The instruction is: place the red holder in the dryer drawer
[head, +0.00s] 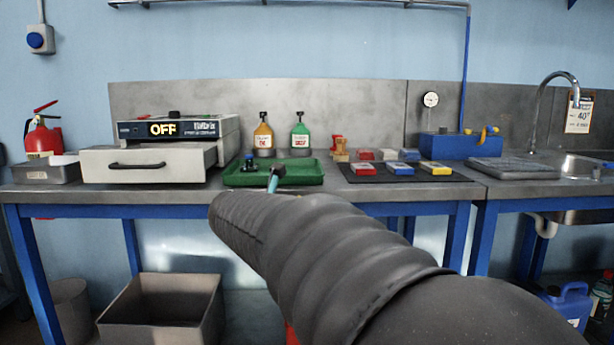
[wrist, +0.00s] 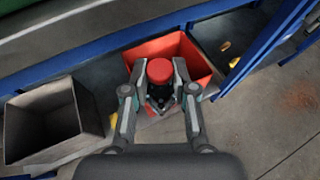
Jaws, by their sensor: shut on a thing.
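In the wrist view my gripper (wrist: 160,100) is shut on the red holder (wrist: 160,70), which shows a round red top and a dark lower part between the fingers. It is held above a red bin on the floor, not touching anything else that I can see. In the head view my arm hides the gripper and the holder. The dryer (head: 185,128), with a display reading OFF, stands on the left of the bench. Its drawer (head: 145,166) is pulled out at the front; its inside is hardly visible from here.
A green tray (head: 305,178) beside the dryer holds a blue-topped piece (head: 249,161) and a teal-and-black piece (head: 274,180). Two bottles (head: 263,137) stand behind. The red bin (wrist: 188,52) and a grey bin (wrist: 75,125) are on the floor, near blue bench legs (wrist: 270,45).

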